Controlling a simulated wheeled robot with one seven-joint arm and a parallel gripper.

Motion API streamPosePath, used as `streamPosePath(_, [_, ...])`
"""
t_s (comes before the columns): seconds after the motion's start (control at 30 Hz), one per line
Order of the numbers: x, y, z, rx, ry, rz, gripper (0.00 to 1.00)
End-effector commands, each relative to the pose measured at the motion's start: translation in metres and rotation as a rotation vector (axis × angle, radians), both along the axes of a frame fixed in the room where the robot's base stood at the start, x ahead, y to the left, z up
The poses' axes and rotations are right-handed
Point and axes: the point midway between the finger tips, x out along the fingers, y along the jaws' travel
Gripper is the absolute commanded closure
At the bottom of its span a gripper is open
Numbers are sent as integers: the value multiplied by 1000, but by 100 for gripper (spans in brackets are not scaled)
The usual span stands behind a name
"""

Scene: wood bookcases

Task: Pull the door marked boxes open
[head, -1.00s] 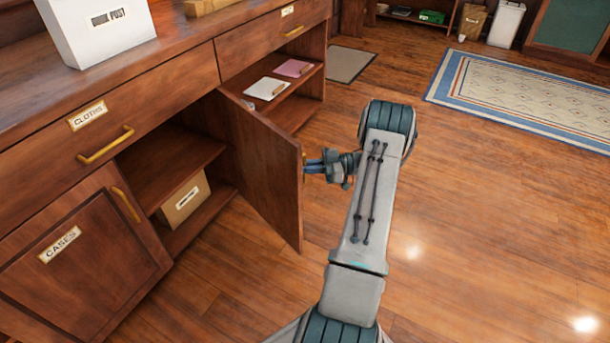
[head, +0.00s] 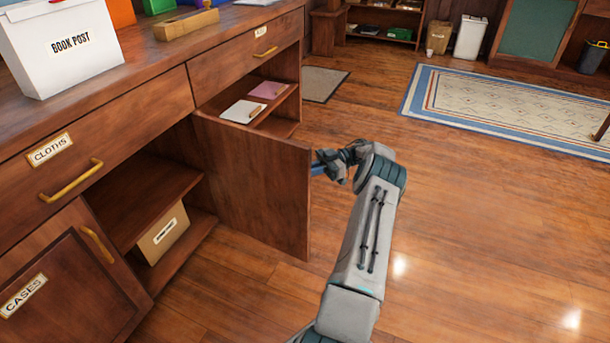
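An open cabinet door (head: 262,190) stands out from the wooden counter, with its plain inner face towards me. Its front face, and any label on it, is hidden. My gripper (head: 320,168) is at the door's free edge, on the far side, with its blue fingers next to the edge. The handle is out of sight behind the door, so I cannot see whether the fingers are closed on it. Behind the opening are shelves with a cardboard box (head: 163,234) on the lower one.
A closed door marked CASES (head: 75,285) is at the lower left, below the drawer marked CLOTHS (head: 110,148). A white BOOK POST box (head: 66,48) stands on the counter. Open wooden floor lies to the right, with a patterned rug (head: 500,105) beyond.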

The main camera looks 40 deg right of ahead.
Motion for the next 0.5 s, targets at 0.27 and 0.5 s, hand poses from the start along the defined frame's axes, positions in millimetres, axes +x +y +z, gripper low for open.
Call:
streamPosePath(0.27, [2, -4, 0, 3, -3, 10, 100])
streamPosePath(0.5, [1, -5, 1, 3, -4, 7, 100])
